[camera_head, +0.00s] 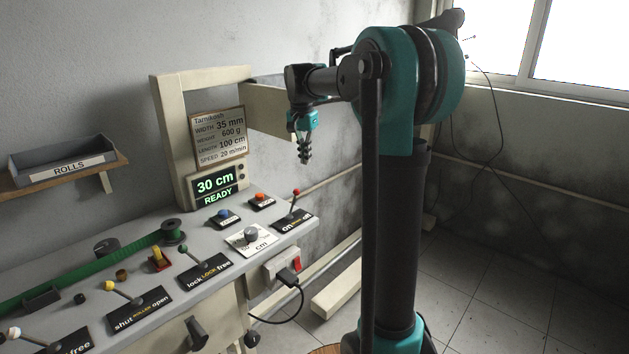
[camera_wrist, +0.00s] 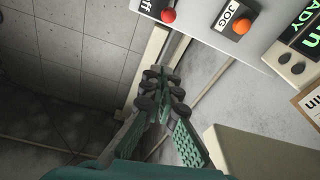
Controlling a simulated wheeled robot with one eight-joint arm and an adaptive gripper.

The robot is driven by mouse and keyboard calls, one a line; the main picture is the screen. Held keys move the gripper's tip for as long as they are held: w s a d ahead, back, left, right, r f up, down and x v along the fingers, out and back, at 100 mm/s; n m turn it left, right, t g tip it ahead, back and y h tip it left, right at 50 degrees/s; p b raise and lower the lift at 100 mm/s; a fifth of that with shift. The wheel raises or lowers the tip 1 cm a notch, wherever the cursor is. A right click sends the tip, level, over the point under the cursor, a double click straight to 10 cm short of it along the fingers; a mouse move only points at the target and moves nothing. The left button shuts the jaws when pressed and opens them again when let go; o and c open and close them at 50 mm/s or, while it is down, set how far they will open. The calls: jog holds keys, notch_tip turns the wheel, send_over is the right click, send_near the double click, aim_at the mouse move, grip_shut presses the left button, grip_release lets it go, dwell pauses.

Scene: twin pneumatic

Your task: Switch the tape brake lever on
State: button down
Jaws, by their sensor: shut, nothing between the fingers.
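A red-knobbed lever (camera_head: 296,192) stands at the right end of the console, tilted to the right, on a black plate (camera_head: 292,223) with on/off lettering. The small middle word is too small to read, so I cannot confirm it says brake. Its red knob (camera_wrist: 168,15) also shows at the top of the wrist view, near the letters "ff". My gripper (camera_head: 304,157) hangs above and beyond this lever, apart from it, pointing down. In the wrist view my gripper (camera_wrist: 162,88) has its fingers together, empty, off the console's edge.
A green-knobbed lock/free lever (camera_head: 184,251), a yellow-knobbed roller lever (camera_head: 110,286) and a white-knobbed lever (camera_head: 15,332) stand further left. Orange (camera_head: 259,197) and blue (camera_head: 223,214) buttons and a grey dial (camera_head: 251,234) are near the red lever. The display (camera_head: 216,184) reads 30 cm, READY. A beige frame (camera_head: 172,130) rises behind.

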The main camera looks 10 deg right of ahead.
aim_at(294, 200)
jog(key=shift+d, duration=0.1)
notch_tip(294, 200, down, 10)
jog(key=w, duration=0.2)
jog(key=shift+s+a+r, duration=0.15)
jog(key=shift+s+a, duration=0.2)
jog(key=shift+s, duration=0.25)
jog(key=shift+s+a+r, duration=0.2)
jog(key=shift+s+a, duration=0.15)
jog(key=shift+s, duration=0.25)
jog(key=shift+s+a+r, duration=0.15)
jog(key=shift+s+a, duration=0.2)
jog(key=shift+s, duration=0.25)
jog(key=shift+a, duration=0.1)
